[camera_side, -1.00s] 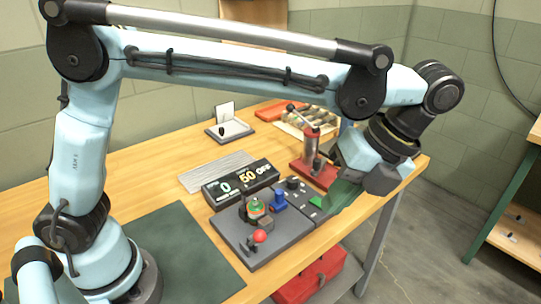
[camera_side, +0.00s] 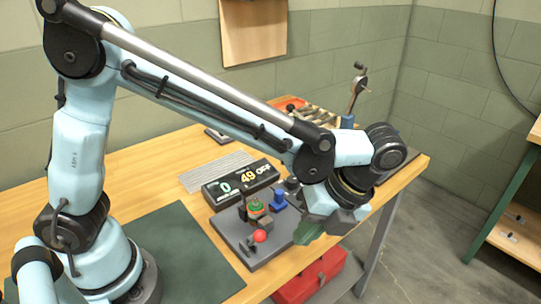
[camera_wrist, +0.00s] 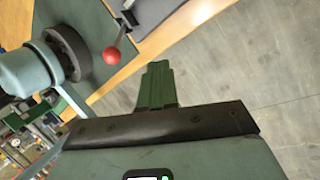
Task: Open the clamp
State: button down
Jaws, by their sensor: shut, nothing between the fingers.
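The clamp has a lever ending in a red ball knob (camera_side: 260,236), near the front of a grey base plate (camera_side: 262,256). In the wrist view the red knob (camera_wrist: 111,56) sits above and left of my fingertips, on a thin dark lever. A small green and red round part (camera_side: 256,208) stands just behind the knob; whether the clamp presses on it I cannot tell. My gripper (camera_side: 309,234) has green fingers, shut and empty, right of the knob and apart from it. The closed fingers (camera_wrist: 157,84) also show in the wrist view, over the floor beyond the table edge.
A blue part (camera_side: 279,200) stands at the back right of the plate. A black display (camera_side: 241,183) reading 0 and 49 stands behind it. A red toolbox (camera_side: 312,280) lies below the table's front edge. My arm hides part of the table's right side.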

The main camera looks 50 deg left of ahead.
aim_at(255, 240)
jog(key=shift+s+a+f, duration=0.1)
jog(key=shift+s+a, duration=1.4)
jog(key=shift+a, duration=0.1)
jog(key=shift+a+r+h, duration=0.2)
jog(key=shift+a+h, duration=0.05)
jog(key=shift+h, duration=0.45)
jog(key=shift+a+r+h, duration=0.15)
jog(key=shift+a+h, duration=0.1)
jog(key=shift+h, duration=0.25)
